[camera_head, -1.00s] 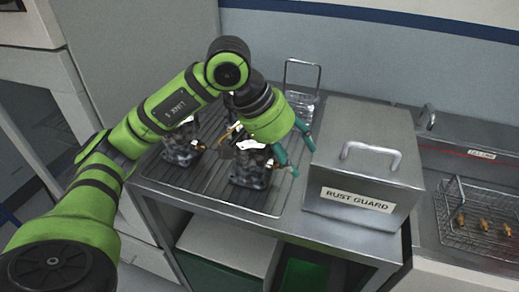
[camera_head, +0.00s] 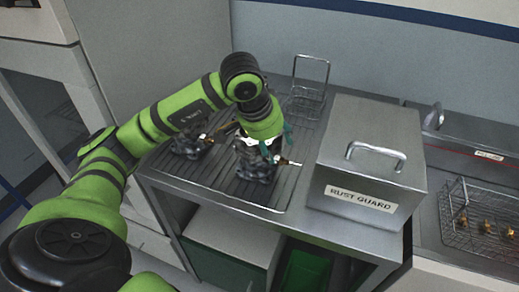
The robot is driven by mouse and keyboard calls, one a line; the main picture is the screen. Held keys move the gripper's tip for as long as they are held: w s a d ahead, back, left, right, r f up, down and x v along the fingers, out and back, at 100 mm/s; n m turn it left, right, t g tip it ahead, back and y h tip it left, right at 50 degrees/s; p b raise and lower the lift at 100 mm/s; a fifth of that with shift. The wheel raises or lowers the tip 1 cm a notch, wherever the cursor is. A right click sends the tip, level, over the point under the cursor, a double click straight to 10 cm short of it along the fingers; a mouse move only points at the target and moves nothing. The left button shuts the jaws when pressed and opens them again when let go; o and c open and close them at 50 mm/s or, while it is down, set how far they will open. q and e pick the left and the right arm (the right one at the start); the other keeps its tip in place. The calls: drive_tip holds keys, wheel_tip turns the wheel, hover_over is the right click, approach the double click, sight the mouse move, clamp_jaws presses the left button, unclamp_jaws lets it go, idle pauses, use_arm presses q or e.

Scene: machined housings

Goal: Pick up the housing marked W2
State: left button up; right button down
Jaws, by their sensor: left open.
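Two dark mottled grey housings with brass-coloured fittings stand on the ribbed metal draining top. One housing (camera_head: 255,165) is at the middle, and the other housing (camera_head: 187,147) is to its left, partly behind my arm. I cannot read a W2 mark on either. My left gripper (camera_head: 272,140) is open, pointing down at the top of the middle housing. One teal finger shows at the housing's upper right; the other is hidden. I cannot tell whether the fingers touch the housing. My right gripper is out of view.
A steel box (camera_head: 370,150) labelled RUST GUARD stands close right of the middle housing. A wire basket (camera_head: 308,100) stands behind. Another wire basket (camera_head: 485,228) with several brass pieces is at far right. The ribbed top (camera_head: 225,185) is bare in front of the housings.

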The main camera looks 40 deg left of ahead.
use_arm(q)
clamp_jaws()
drive_tip(key=shift+r, duration=0.1)
drive_tip(key=shift+r, duration=0.1)
